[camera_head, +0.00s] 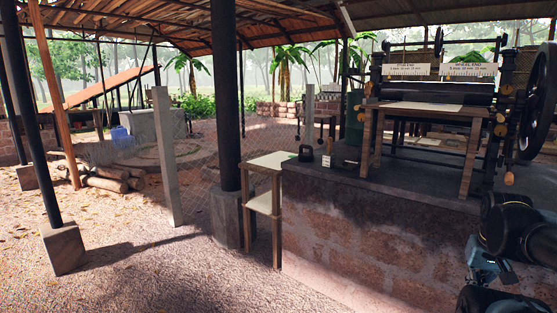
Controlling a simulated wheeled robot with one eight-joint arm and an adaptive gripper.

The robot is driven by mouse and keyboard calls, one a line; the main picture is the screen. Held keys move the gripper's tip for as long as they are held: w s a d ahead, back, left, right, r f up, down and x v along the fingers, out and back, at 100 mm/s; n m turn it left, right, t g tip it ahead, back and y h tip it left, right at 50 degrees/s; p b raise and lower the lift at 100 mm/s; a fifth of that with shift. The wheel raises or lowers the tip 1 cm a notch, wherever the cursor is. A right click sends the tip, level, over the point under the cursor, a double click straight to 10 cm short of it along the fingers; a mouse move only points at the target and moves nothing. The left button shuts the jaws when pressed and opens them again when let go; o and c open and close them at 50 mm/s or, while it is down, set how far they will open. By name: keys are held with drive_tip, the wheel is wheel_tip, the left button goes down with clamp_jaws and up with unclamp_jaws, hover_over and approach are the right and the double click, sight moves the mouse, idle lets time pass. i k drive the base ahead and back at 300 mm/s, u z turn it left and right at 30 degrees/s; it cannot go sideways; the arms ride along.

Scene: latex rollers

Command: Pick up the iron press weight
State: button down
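The iron press weight (306,153) appears to be the small dark block with a loop handle. It stands upright near the left end of the dark platform top (400,186), in front of the roller machine. My arm reaches in at the lower right edge. What looks like my gripper (478,264) is there, grey-blue and partly cut off by the frame. It is well to the right of the weight and apart from it. Its fingers are too unclear to show whether they are open or shut.
The roller machine (440,95) with a wooden feed table (425,109) stands on the platform. A small item (326,161) sits right of the weight. A pale-topped wooden stand (272,161) and a black post (226,100) are at left.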

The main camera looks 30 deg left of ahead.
sight(305, 158)
drive_tip(key=u, duration=1.1)
drive_tip(key=k, duration=0.6)
drive_tip(key=u, duration=0.4)
drive_tip(key=i, duration=2)
drive_tip(key=z, duration=0.45)
drive_tip(key=i, duration=0.4)
drive_tip(key=z, duration=0.25)
